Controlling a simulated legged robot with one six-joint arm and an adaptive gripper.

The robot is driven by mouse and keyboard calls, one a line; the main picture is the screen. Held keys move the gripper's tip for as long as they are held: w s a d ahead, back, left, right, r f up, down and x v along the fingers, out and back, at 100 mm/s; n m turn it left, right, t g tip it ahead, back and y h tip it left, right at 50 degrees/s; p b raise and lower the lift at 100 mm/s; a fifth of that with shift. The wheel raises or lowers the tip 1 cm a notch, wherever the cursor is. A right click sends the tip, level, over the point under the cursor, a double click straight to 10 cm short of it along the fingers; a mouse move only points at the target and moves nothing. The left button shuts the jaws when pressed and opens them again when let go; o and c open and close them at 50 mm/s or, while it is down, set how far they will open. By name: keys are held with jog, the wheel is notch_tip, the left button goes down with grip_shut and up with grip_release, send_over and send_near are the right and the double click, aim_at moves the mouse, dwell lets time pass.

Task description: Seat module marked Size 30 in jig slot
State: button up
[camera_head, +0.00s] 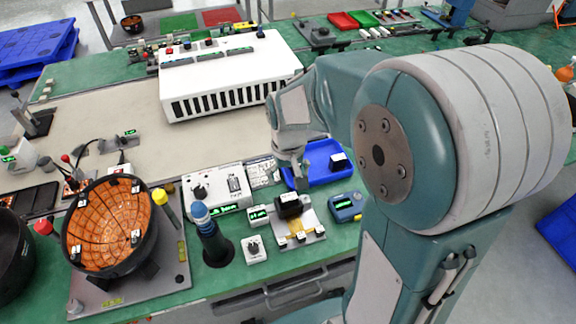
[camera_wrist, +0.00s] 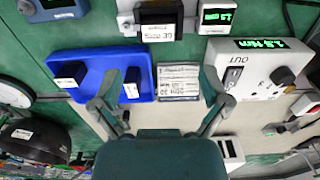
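A black module (camera_wrist: 158,22) with a white label sits on the metal jig (camera_wrist: 125,22) at the top of the wrist view. In the head view my gripper (camera_head: 297,178) is behind the jig, apart from the module.
A blue tray (camera_wrist: 97,60) holds two other black modules (camera_wrist: 70,75). A printed card (camera_wrist: 178,82) lies beside it. A white meter box (camera_wrist: 262,68) with a knob stands close by. A dark-blue upright tool (camera_head: 208,235) and a wire-lined bowl (camera_head: 112,225) are left of the jig.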

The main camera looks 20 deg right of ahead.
jog(key=s+r+t, duration=0.5)
jog(key=s+r, duration=0.8)
jog(key=s, duration=0.1)
jog(key=shift+s+r+t, duration=0.15)
jog(key=shift+r+t, duration=0.15)
jog(key=shift+r, duration=0.05)
